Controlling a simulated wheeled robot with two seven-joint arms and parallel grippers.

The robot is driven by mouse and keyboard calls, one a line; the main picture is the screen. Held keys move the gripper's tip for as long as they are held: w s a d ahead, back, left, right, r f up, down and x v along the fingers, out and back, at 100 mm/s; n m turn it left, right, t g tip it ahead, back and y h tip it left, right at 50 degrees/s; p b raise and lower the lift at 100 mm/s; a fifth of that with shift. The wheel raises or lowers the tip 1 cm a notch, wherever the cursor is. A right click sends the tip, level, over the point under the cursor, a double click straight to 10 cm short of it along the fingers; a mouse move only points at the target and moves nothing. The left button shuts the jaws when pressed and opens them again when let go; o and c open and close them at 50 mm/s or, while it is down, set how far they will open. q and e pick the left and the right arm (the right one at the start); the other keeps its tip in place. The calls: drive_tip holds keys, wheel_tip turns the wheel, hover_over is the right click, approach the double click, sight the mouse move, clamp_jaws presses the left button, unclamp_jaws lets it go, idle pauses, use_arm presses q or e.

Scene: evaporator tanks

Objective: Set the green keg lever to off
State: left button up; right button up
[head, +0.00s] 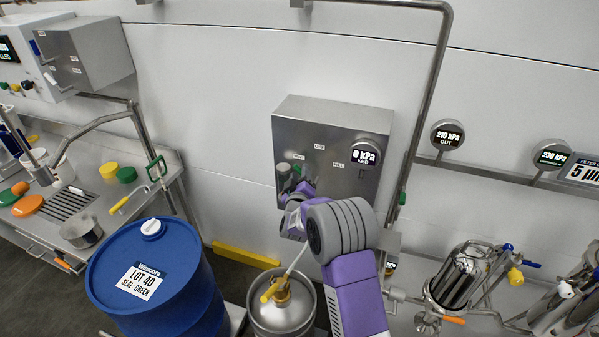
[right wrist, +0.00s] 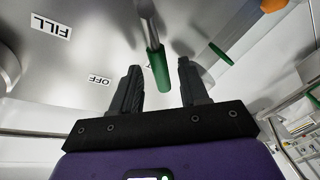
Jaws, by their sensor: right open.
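The green keg lever shows in the right wrist view as a metal rod with a green grip (right wrist: 158,66). In the head view its green tip (head: 297,169) is small, on the grey control box (head: 290,120) near the vent label. The box carries OFF (head: 319,147) and FILL (head: 338,163) labels and a gauge (head: 366,153) reading 0 kPa. My right gripper (head: 300,188) is open at the box front. In the wrist view its fingers (right wrist: 160,78) stand apart on either side of the grip's end, with no clear contact. My left gripper is out of view.
A metal keg (head: 265,320) with a yellow handle stands below the box. A blue drum (head: 185,285) stands left of it. A steel bench (head: 165,170) is at the left, and pipes and filter housings (head: 455,285) are at the right. The wall left of the box is clear.

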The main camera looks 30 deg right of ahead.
drive_tip(key=shift+x, duration=1.15)
clamp_jaws()
